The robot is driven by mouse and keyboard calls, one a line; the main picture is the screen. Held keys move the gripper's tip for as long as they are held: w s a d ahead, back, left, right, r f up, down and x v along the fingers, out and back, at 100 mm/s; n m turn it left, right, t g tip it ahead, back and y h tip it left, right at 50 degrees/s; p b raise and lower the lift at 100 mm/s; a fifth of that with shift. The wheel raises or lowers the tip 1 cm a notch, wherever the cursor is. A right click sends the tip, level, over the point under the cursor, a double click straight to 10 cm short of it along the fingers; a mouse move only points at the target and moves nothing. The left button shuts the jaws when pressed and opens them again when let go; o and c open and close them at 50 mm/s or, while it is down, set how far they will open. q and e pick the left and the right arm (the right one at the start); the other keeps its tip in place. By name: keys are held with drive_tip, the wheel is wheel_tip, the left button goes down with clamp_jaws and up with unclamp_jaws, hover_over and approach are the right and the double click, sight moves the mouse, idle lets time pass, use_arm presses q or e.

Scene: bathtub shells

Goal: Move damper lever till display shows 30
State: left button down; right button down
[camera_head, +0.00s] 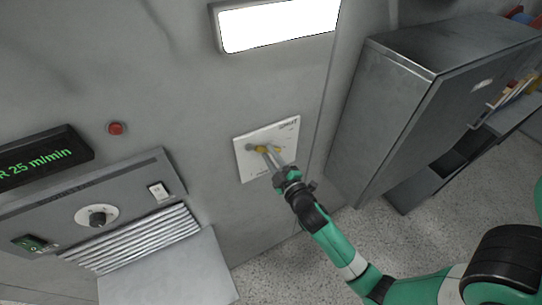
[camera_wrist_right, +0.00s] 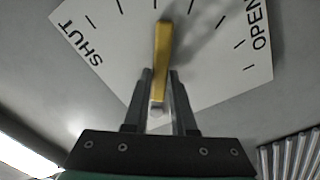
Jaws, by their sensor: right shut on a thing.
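The damper plate (camera_head: 285,132) is a white panel on the grey wall in the head view. In the right wrist view the plate (camera_wrist_right: 115,45) shows tick marks between SHUT and OPEN. The yellow damper lever (camera_wrist_right: 162,45) stands between those two words, near the middle of the scale. My right gripper (camera_wrist_right: 161,80) is shut on the lever, with one finger on each side. In the head view the right gripper (camera_head: 269,155) reaches the plate and partly hides the lever. The black display (camera_head: 45,160) at the left shows "25 m/min" in green; its left end is cut off. My left gripper is out of view.
Left of the plate, a grey control panel (camera_head: 130,190) has a round knob (camera_head: 98,216), a white switch (camera_head: 158,190) and a ribbed grille (camera_head: 135,240). A red button (camera_head: 116,128) is above it. A grey cabinet (camera_head: 400,110) stands at the right.

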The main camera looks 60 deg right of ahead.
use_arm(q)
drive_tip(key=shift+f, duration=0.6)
use_arm(e)
drive_tip(key=shift+w+a+f+m, duration=0.1)
drive_tip(key=shift+a+f+m, duration=0.05)
drive_tip(key=shift+m, duration=0.25)
drive_tip(key=c, duration=0.7)
unclamp_jaws()
use_arm(q)
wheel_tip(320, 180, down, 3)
drive_tip(key=b, duration=0.3)
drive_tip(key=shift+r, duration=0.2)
use_arm(e)
drive_tip(key=v, duration=1.1)
drive_tip(key=shift+s+a, duration=0.15)
drive_tip(key=shift+s, duration=0.15)
